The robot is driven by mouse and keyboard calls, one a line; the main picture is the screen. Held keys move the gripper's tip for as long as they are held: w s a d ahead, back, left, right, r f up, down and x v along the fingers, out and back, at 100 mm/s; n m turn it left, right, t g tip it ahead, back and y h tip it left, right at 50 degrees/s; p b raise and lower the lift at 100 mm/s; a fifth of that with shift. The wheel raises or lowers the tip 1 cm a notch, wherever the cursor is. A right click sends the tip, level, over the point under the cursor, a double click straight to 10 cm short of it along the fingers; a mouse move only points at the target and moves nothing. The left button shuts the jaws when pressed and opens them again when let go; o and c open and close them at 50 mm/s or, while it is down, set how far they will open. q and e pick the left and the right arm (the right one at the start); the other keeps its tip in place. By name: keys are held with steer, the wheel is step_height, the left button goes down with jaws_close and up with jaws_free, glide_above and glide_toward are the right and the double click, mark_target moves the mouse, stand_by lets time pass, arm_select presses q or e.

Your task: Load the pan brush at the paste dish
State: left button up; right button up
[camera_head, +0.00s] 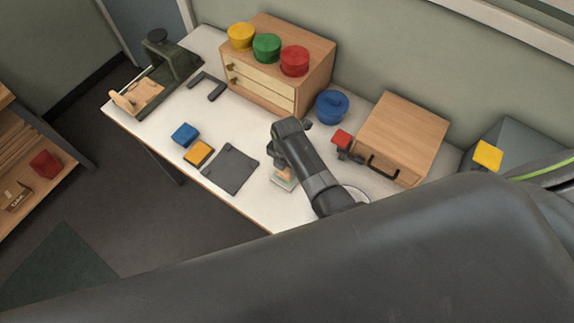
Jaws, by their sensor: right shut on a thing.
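My right gripper (281,165) points down over the white table and is shut on a small wooden piece (285,175), which seems to be the pan brush. Its fingers are small and partly hidden by my arm. A pale, flat greenish-grey piece (283,184) shows just under the wood; I cannot tell whether it is part of the brush or lies on the table. A white round rim (357,193), perhaps the paste dish, shows at the right behind my forearm, mostly hidden. My left gripper is not in view.
A dark grey plate (231,169) lies left of the gripper, near blue (185,134) and orange (199,153) blocks. A blue pot (332,107), a red block (341,139) and a wooden box (402,131) stand behind and right. A drawer cabinet (262,90) bears yellow, green and red pots.

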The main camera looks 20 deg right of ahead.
steer(key=shift+r, duration=3.5)
